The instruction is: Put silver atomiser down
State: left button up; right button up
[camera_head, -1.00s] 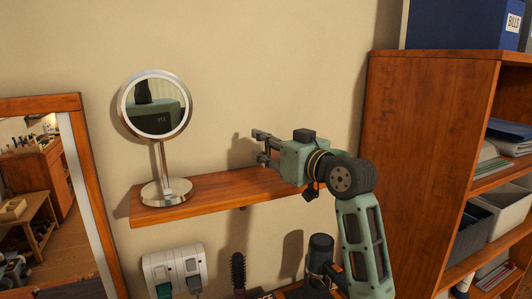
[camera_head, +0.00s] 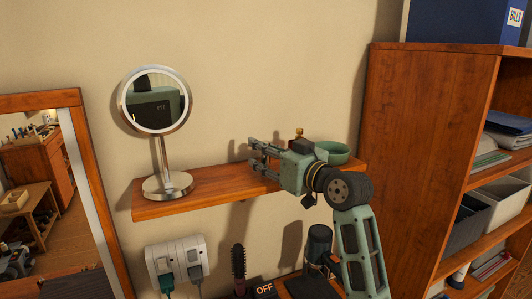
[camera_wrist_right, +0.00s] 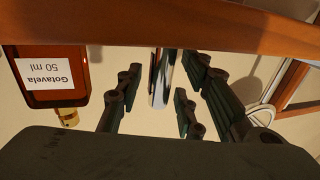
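The silver atomiser (camera_wrist_right: 162,78) is a slim shiny cylinder in the right wrist view, which appears upside down. It is upright, with one end at the wooden shelf (camera_head: 215,190). My right gripper (camera_wrist_right: 160,100) has its fingers on both sides of the atomiser, with a visible gap on each side, so it is open around it. In the head view my right gripper (camera_head: 262,158) is low over the shelf, pointing left; the atomiser cannot be made out there. My left gripper is not in view.
An amber bottle (camera_wrist_right: 45,85) with a gold cap stands close beside the fingers. A green bowl (camera_head: 335,150) is at the shelf's right end, a round mirror (camera_head: 155,100) at its left. A wooden cabinet (camera_head: 425,150) stands right. Shelf between mirror and gripper is clear.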

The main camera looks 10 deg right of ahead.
jog(key=shift+r, duration=0.1)
jog(key=b+v, duration=0.5)
jog(key=v, duration=0.7)
